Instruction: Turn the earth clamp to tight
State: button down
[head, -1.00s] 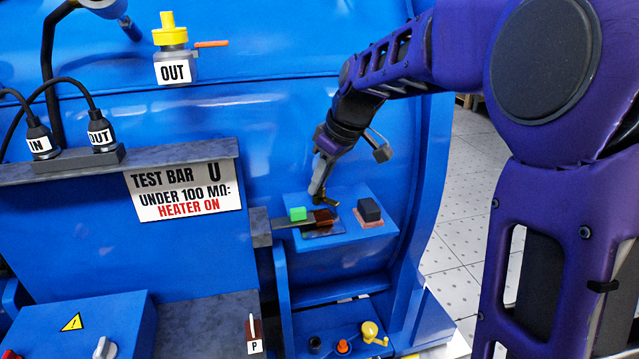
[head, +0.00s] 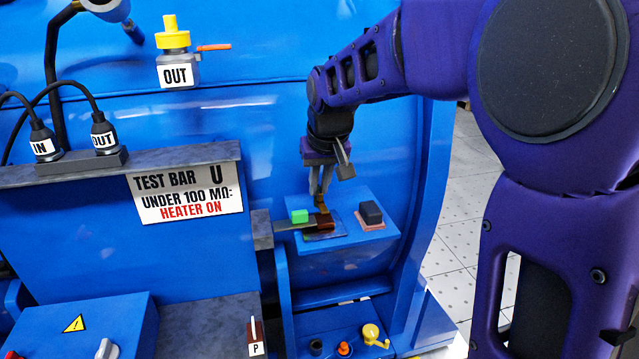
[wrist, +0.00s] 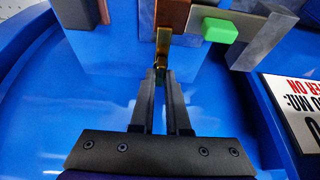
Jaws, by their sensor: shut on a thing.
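The earth clamp appears to be the brown block (head: 324,222) on the end of a flat grey bar on the blue shelf. Its brass handle (wrist: 163,45) shows in the wrist view, running from the brown block to my fingertips. My gripper (head: 320,193) points down at the back of the block. In the wrist view my gripper (wrist: 161,76) is shut on the brass handle's near end. A green block (head: 299,216) sits on the bar, left of the brown block. The fingers partly hide the handle in the head view.
A black block (head: 370,212) on a reddish pad stands right of the clamp on the blue shelf (head: 345,236). A grey post (head: 261,226) carries the bar at the left. The curved blue housing rises close behind my gripper. A yellow-knobbed part (head: 372,334) is below.

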dwell(0.5)
jog(key=c, duration=0.9)
grip_release()
jog(key=shift+r, duration=0.1)
